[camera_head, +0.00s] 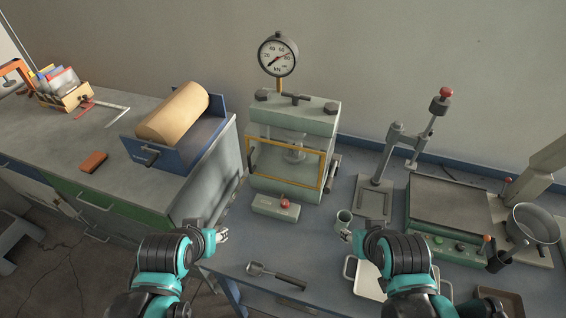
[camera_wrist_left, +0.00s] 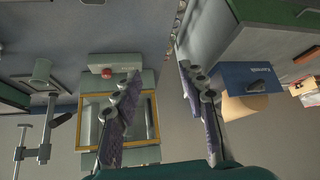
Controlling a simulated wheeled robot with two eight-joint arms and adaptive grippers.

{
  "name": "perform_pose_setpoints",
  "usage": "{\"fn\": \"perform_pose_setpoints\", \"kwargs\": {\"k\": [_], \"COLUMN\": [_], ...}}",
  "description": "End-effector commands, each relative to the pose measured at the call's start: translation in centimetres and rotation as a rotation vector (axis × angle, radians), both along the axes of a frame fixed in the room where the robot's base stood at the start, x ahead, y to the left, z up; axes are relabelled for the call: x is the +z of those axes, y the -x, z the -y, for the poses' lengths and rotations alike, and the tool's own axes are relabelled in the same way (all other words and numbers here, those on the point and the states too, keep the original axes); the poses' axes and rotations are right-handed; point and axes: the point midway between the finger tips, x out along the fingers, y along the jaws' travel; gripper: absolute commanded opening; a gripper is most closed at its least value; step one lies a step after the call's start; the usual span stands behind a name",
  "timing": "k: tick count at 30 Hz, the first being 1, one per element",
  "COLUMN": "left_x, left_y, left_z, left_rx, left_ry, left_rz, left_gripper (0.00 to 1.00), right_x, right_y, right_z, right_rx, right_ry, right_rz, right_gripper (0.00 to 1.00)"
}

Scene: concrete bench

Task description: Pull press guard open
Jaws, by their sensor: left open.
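The press (camera_head: 292,118) stands on the blue-topped bench with a dial gauge above it. Its guard (camera_head: 290,146), a yellow frame, lies across the front opening and looks closed. In the left wrist view the guard (camera_wrist_left: 154,118) appears upside down, partly hidden behind one finger. My left gripper (camera_head: 223,235) is in front and to the left of the press, apart from the guard. Its fingers (camera_wrist_left: 160,73) are spread with nothing between them. My right gripper (camera_head: 346,236) is in front and to the right, near a small metal cup; its jaw opening is unclear.
A control box with a red button (camera_head: 285,203) sits before the press. A scoop (camera_head: 276,275), a cup (camera_head: 343,220) and a metal tray (camera_head: 370,280) lie nearer. A stand (camera_head: 376,190) and hotplate-like unit (camera_head: 450,210) are right. A paper-roll holder (camera_head: 178,130) stands left.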

Motion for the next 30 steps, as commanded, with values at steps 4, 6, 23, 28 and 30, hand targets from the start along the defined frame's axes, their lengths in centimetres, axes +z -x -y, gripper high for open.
{"fn": "perform_pose_setpoints", "kwargs": {"k": [4, 6, 23, 28, 30], "left_x": [1.1, 2.8, 16.4, 8.9, 5.4], "left_y": [-2.4, -5.4, -25.8, -24.8, -23.7], "left_z": [-1.5, -3.4, -6.0, -1.8, -0.6], "left_rx": [0.053, 0.115, -0.222, -0.565, -0.669], "left_ry": [-0.02, -0.046, 0.056, 0.235, 0.301], "left_rz": [0.073, 0.177, 1.233, 1.153, 1.077], "left_gripper": [0.18, 0.18, 0.18, 0.18, 0.18], "right_x": [-0.1, -0.2, -1.3, -1.5, -1.6], "right_y": [0.0, 0.0, 0.0, 0.0, 0.0], "right_z": [0.0, 0.0, 0.0, 0.0, 0.0], "right_rx": [0.0, 0.0, 0.0, 0.0, 0.0], "right_ry": [0.0, 0.0, 0.0, 0.0, 0.0], "right_rz": [0.0, 0.0, 0.0, 0.0, 0.0], "right_gripper": [0.4, 0.4, 0.4, 0.4, 0.4]}}
